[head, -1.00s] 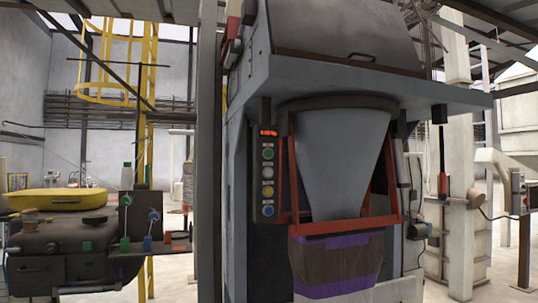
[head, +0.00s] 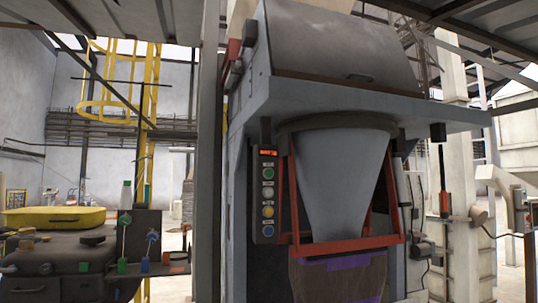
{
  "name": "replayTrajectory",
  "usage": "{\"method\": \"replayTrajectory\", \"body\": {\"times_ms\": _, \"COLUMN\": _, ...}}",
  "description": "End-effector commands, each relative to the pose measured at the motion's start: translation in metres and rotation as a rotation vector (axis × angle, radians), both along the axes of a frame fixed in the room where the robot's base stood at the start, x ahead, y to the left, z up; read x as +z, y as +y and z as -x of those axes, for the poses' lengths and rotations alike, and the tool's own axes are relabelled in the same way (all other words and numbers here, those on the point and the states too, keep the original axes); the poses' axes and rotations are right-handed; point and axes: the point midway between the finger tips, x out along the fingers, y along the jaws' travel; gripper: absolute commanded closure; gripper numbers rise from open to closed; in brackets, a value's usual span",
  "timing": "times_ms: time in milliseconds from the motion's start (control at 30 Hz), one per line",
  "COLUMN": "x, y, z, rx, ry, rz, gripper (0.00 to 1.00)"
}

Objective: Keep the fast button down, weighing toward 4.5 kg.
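The control box (head: 268,196) hangs at the left of the bagger's hopper spout (head: 341,180). It has a small lit orange-red display (head: 268,153) whose digits are too small to read. Below the display are a green button (head: 268,174), a white button (head: 268,193), a yellow button (head: 268,211) and a blue button (head: 268,231). Their labels are not legible, so I cannot tell which is the fast one. A brown bag with purple bands (head: 325,278) hangs under the red frame (head: 345,245), cut off by the picture's bottom edge. My gripper is not in view.
A grey overhanging ledge (head: 370,108) juts out above the spout. A dark bench with a yellow case (head: 55,217) and bottles stands at the left. A yellow caged ladder (head: 115,80) is behind it. White machinery (head: 518,135) stands at the right.

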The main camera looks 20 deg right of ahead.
Motion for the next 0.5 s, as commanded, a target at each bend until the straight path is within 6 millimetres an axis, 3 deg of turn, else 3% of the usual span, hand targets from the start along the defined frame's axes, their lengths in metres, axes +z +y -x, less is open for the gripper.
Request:
{"method": "replayTrajectory", "body": {"times_ms": 167, "x": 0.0, "y": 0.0, "z": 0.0, "rx": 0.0, "ry": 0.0, "rz": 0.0, "gripper": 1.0}}
{"method": "replayTrajectory", "body": {"times_ms": 500, "x": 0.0, "y": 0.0, "z": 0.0, "rx": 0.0, "ry": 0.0, "rz": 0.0, "gripper": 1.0}}
